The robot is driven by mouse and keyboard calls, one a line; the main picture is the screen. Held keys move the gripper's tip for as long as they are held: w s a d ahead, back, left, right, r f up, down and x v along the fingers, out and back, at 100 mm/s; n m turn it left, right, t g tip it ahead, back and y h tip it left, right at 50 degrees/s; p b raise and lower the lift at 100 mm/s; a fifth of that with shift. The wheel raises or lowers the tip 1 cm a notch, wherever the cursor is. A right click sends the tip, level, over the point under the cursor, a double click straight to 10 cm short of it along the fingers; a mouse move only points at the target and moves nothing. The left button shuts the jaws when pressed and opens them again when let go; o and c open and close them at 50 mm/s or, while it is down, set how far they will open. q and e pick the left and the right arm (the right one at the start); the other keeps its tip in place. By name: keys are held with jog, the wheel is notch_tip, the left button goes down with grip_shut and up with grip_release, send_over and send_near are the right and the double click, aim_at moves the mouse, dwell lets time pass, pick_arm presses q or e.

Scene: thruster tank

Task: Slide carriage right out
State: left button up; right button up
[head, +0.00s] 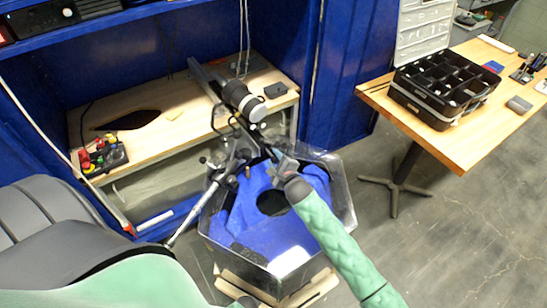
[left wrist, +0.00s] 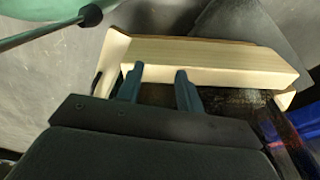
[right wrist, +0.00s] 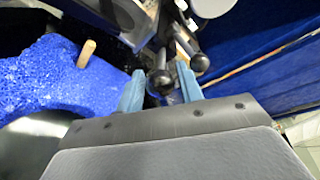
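A dark rail (head: 207,80) runs from the wooden bench toward the clear tank (head: 345,190). A carriage-like assembly with a dark and silver cylinder (head: 240,97) sits on it; its exact edges are hard to tell. My right gripper (head: 278,158) is at the rail's near end, above the tank. In the right wrist view its fingers (right wrist: 160,88) are apart, with a black ball knob (right wrist: 161,82) showing between them; I cannot tell whether they touch it. A second knob (right wrist: 200,63) is just beyond. My left gripper (left wrist: 159,75) is open and empty, low over a pale wooden base (left wrist: 215,60).
Blue material (head: 295,235) with a dark round opening fills the tank. A small box with coloured buttons (head: 103,157) sits on the bench (head: 190,125). A table (head: 500,128) with a black organiser (head: 440,85) stands at right. The floor at lower right is clear.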

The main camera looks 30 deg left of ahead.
jog(key=shift+w+a, duration=0.1)
grip_shut()
jog(key=shift+d+f, duration=0.1)
jog(key=shift+d, duration=0.1)
jog(key=shift+s+d, duration=0.1)
jog(key=shift+s, duration=0.1)
grip_release()
jog(key=shift+d, duration=0.1)
